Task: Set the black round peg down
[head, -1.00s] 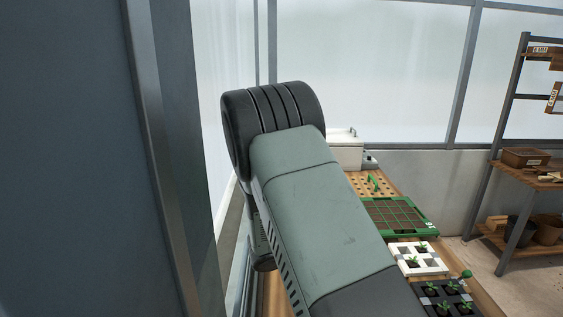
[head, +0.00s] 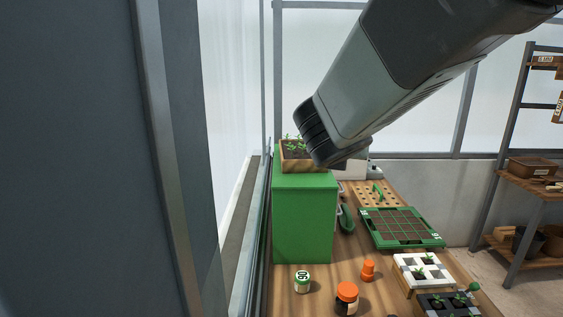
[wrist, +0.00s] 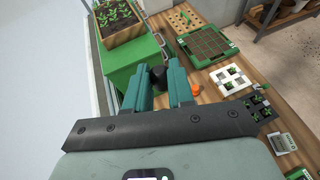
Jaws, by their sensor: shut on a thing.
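The black round peg (wrist: 158,74) shows end-on in the wrist view, between the two teal fingers of my gripper (wrist: 160,72). My gripper is shut on it and holds it above the bench, close beside the green cabinet. How far the peg is above the bench I cannot tell. In the head view my arm crosses the upper part, and neither the fingers nor the peg can be made out.
A green cabinet (head: 304,225) bears a wooden planter (head: 297,163) at the left. A wooden board with holes (head: 368,199), a green gridded tray (head: 436,241) and a white seedling tray (head: 400,270) line the right.

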